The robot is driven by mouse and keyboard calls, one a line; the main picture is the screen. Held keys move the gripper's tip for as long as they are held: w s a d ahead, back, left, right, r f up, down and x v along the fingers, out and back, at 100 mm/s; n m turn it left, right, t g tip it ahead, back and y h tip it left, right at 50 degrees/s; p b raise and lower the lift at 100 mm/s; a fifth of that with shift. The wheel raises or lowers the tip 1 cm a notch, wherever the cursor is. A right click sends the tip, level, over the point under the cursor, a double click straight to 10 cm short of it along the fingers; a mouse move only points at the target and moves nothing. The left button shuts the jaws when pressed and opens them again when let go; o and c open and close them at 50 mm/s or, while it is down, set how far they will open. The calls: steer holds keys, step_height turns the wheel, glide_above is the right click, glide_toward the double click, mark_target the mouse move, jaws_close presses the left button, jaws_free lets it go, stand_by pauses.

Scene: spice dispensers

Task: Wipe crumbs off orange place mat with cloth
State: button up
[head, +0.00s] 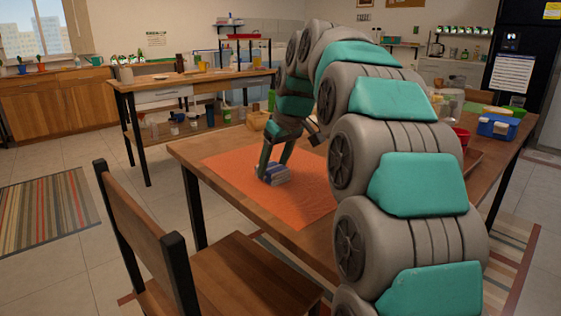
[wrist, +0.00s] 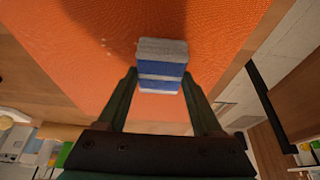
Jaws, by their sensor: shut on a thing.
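The orange place mat (head: 310,205) lies flat on the wooden table; it also fills much of the wrist view (wrist: 60,50). My gripper (head: 272,170) reaches down over the mat and is shut on the folded cloth. The cloth (head: 274,179) is blue with white-grey bands and sits at or just above the mat surface; I cannot tell if it touches. In the wrist view the cloth (wrist: 160,70) is between my two fingertips. A few small pale crumbs (wrist: 104,42) show on the mat left of the cloth. My arm hides the mat's right part in the head view.
A wooden chair (head: 150,235) stands at the table's near left side. A blue box (head: 497,126) and a red bowl (head: 461,137) are on the right part of the table.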

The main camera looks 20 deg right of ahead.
steer(key=shift+s+a+f, duration=0.1)
steer(key=shift+s+a, duration=0.1)
steer(key=shift+a, duration=0.2)
steer(key=shift+s+a+f, duration=0.1)
steer(key=shift+s+a, duration=0.05)
steer(key=shift+a, duration=0.25)
steer(key=shift+r, duration=0.1)
steer(key=shift+d, duration=0.1)
steer(key=shift+w+d+r+p, duration=0.2)
steer(key=shift+w+d, duration=0.15)
steer(key=shift+d, duration=0.4)
steer(key=shift+w+d+r+p, duration=0.2)
steer(key=shift+w+d, duration=0.15)
steer(key=shift+d, duration=0.35)
steer(key=shift+w+d+f+p, duration=0.15)
steer(key=shift+w+d+p, duration=0.3)
steer(key=shift+d, duration=0.95)
steer(key=shift+w+d+f+p, duration=0.15)
steer(key=shift+w+d, duration=0.55)
steer(key=shift+d, duration=0.65)
steer(key=shift+w+d+f+p, duration=0.1)
steer(key=shift+w+d+p, duration=0.35)
steer(key=shift+d, duration=0.95)
step_height(320, 180, up, 6)
steer(key=p, duration=0.3)
